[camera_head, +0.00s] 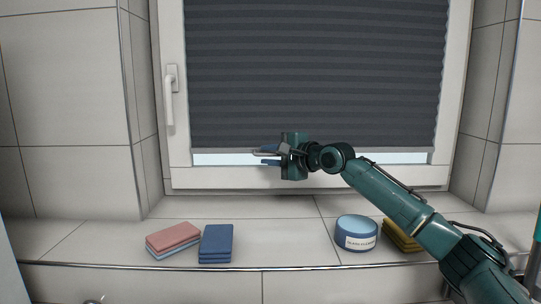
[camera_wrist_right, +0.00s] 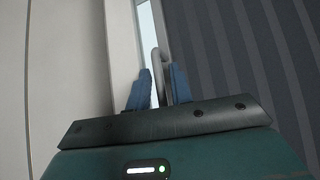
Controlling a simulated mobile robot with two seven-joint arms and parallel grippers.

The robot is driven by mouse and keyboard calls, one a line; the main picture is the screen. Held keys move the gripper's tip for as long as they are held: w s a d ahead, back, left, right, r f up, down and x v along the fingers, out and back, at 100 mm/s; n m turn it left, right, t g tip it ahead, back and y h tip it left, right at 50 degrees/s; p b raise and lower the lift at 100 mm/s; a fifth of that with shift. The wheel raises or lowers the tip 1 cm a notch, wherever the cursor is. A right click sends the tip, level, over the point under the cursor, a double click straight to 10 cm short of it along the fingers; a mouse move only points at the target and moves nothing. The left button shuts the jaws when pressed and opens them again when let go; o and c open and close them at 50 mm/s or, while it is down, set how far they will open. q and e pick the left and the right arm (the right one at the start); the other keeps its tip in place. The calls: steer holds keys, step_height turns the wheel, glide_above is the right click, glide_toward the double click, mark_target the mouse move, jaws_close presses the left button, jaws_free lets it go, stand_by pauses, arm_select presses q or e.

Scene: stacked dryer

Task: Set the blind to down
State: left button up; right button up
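The dark grey pleated blind (camera_head: 315,70) covers nearly the whole window and also fills the right of the right wrist view (camera_wrist_right: 245,60). A narrow bright strip of glass shows below its bottom edge. A thin grey loop handle (camera_head: 263,153) is at that edge, left of my right gripper (camera_head: 268,157). In the right wrist view the handle (camera_wrist_right: 158,70) lies between the two blue fingertips of this gripper (camera_wrist_right: 161,88). A small gap seems to remain between fingers and handle, so the gripper looks slightly open around it. My left gripper is not in view.
A white window handle (camera_head: 170,95) is on the left frame. On the tiled ledge (camera_head: 285,235) are pink and light-blue sponges (camera_head: 173,237), dark blue cloths (camera_head: 216,243), a blue tub (camera_head: 356,232) and a yellow stack (camera_head: 401,235), partly behind my right arm.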

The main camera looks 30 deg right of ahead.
jaws_close()
arm_select(q)
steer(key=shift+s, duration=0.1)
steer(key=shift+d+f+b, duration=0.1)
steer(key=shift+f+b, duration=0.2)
steer(key=shift+b, duration=0.7)
arm_select(e)
step_height(320, 180, down, 5)
steer(key=shift+r, duration=0.1)
steer(key=shift+a, duration=0.1)
